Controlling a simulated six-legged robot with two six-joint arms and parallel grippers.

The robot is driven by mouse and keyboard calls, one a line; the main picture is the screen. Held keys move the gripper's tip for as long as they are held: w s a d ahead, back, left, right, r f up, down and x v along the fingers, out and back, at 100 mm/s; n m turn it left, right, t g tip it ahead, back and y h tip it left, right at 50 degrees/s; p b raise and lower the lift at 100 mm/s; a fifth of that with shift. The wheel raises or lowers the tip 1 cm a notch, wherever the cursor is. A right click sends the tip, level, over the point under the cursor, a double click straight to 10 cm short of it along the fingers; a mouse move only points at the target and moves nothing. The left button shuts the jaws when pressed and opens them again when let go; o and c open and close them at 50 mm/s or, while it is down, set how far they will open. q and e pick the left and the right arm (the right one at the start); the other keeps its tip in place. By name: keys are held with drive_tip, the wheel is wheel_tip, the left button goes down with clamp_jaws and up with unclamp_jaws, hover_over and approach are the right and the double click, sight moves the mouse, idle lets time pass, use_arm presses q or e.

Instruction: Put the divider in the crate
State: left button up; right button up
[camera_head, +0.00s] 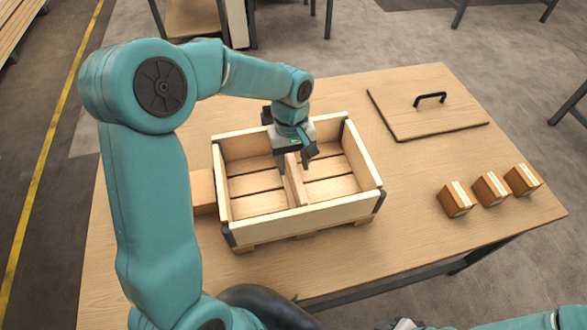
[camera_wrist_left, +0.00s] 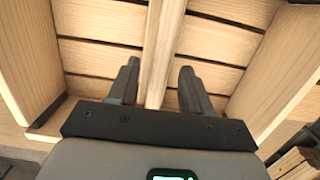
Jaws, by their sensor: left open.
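The wooden crate (camera_head: 300,219) stands on the table, open at the top, with a slatted floor and dark corner brackets. The divider (camera_head: 296,182), a light wooden board, stands on edge inside the crate near its middle, running from the near wall toward the far side. My left gripper (camera_head: 296,162) is over the far part of the crate. In the left wrist view its open fingers (camera_wrist_left: 155,85) are on either side of the divider (camera_wrist_left: 162,45), with gaps visible on both sides. The far end of the divider is hidden by the gripper.
A wooden lid (camera_head: 425,110) with a black handle lies at the back right of the table (camera_head: 400,240). Several small striped wooden blocks (camera_head: 491,189) stand in a row at the right. A wooden block (camera_head: 203,191) is beside the crate's left wall.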

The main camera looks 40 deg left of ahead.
use_arm(q)
wheel_tip(320, 180, up, 8)
drive_tip(key=shift+w+a+r+p, duration=0.15)
drive_tip(key=shift+w+a+p, duration=0.15)
drive_tip(key=shift+a+p, duration=0.1)
